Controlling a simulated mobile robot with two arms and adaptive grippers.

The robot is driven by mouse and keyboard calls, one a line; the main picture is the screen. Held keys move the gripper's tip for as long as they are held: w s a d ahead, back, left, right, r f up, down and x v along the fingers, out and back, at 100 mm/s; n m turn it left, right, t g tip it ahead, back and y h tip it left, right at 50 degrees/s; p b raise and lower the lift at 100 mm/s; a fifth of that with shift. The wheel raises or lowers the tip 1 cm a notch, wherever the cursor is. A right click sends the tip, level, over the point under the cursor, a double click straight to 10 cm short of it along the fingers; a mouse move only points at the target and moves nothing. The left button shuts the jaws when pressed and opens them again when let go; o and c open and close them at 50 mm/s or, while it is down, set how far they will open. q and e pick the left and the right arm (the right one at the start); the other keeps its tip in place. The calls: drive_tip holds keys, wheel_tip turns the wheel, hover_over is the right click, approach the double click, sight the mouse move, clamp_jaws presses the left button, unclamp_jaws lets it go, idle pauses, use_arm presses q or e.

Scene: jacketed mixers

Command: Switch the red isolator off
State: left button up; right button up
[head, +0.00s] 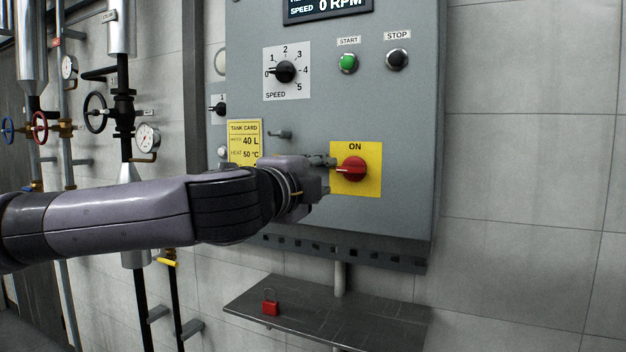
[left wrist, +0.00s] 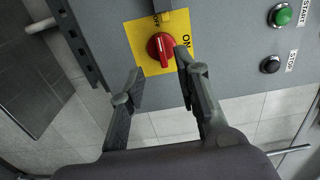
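The red isolator (head: 351,169) is a rotary knob on a yellow plate (head: 371,188) low on the grey cabinet. In the head view its handle lies sideways with its pale mark toward the left; ON is printed above. In the left wrist view the red isolator (left wrist: 160,48) shows with ON to its right and OFF above it, where the pale mark points. My left gripper (head: 328,162) is at the plate's left edge. In the wrist view my left gripper (left wrist: 160,68) has its fingers apart with nothing between the pads, just short of the knob. My right gripper is not seen.
The cabinet also carries a speed dial (head: 285,72), green start button (head: 347,64) and black stop button (head: 397,59). A tank card (head: 244,130) hangs left. A red padlock (head: 270,303) rests on the shelf (head: 345,318) below. Pipes and valves stand left; the right wall is clear.

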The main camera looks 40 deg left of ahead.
use_arm(q)
drive_tip(key=shift+v, duration=1.15)
drive_tip(key=shift+f, duration=0.1)
